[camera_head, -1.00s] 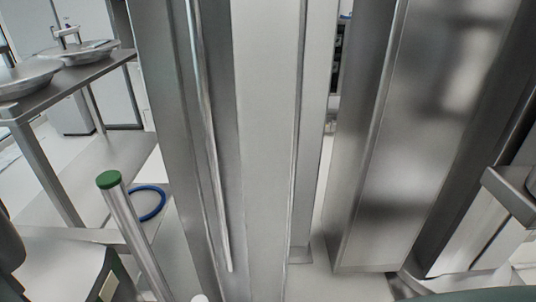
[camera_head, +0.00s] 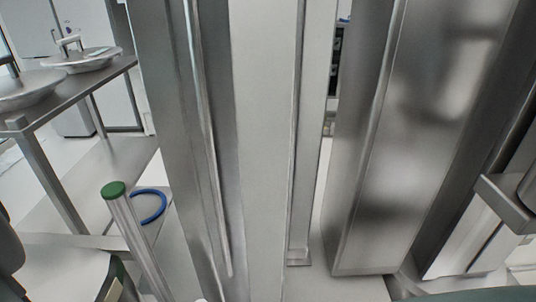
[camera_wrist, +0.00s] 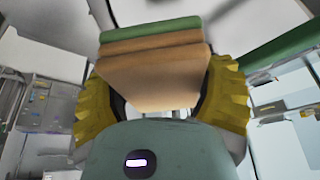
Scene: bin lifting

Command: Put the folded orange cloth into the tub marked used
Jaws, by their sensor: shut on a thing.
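My gripper (camera_wrist: 160,78) shows in the wrist view, with ribbed yellow fingers on the left and right. It is shut on the folded orange cloth (camera_wrist: 150,82), which shows as a tan-orange block with layered edges and a green band near its top. The cloth sits between the two fingers. My gripper and the cloth cannot be made out in the head view. No tub marked used can be made out in either view.
In the head view, a metal table (camera_head: 107,77) with round basins (camera_head: 80,61) stands at the left. A green-capped post (camera_head: 128,213) and a blue ring (camera_head: 163,206) are below it. Tall metal panels fill the middle and right. A green bar (camera_wrist: 285,45) crosses the wrist view's upper right.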

